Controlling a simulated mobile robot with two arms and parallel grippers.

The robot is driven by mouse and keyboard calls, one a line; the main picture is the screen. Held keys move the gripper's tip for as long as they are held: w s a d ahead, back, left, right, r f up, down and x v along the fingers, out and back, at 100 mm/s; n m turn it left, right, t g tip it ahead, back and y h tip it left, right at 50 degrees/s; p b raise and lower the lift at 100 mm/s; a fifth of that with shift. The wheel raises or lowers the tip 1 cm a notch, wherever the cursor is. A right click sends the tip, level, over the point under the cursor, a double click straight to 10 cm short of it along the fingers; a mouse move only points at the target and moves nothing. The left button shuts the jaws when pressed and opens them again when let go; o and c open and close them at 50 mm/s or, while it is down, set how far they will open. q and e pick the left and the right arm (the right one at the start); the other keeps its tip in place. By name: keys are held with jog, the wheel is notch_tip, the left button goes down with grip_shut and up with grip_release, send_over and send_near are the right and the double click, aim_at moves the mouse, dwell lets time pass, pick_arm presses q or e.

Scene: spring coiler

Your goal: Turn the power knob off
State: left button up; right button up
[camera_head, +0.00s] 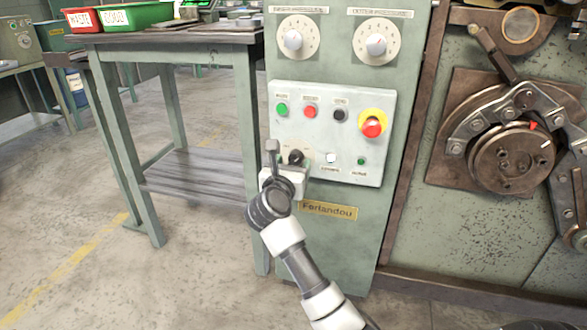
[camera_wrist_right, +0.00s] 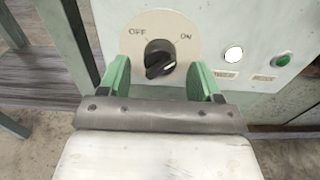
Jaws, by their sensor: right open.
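The power knob (camera_head: 296,157) is a black rotary switch at the lower left of the white control panel (camera_head: 374,101). In the right wrist view the knob (camera_wrist_right: 160,61) sits on a cream plate marked OFF at left and ON at right, and its handle is tilted diagonally. My right gripper (camera_head: 285,162) is at the panel's lower left, in front of the knob. In the wrist view its green fingers (camera_wrist_right: 158,80) are open, one on each side of the knob, with gaps between them and it. My left gripper does not show.
Above the knob are a green button (camera_head: 281,110), a red button (camera_head: 310,112), a black button (camera_head: 339,115) and a red emergency stop (camera_head: 372,127). A white lamp (camera_head: 331,158) is just right of it. A workbench (camera_head: 183,37) stands left; coiler machinery (camera_head: 505,157) is right.

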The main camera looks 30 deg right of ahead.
jog(key=shift+x, duration=0.8)
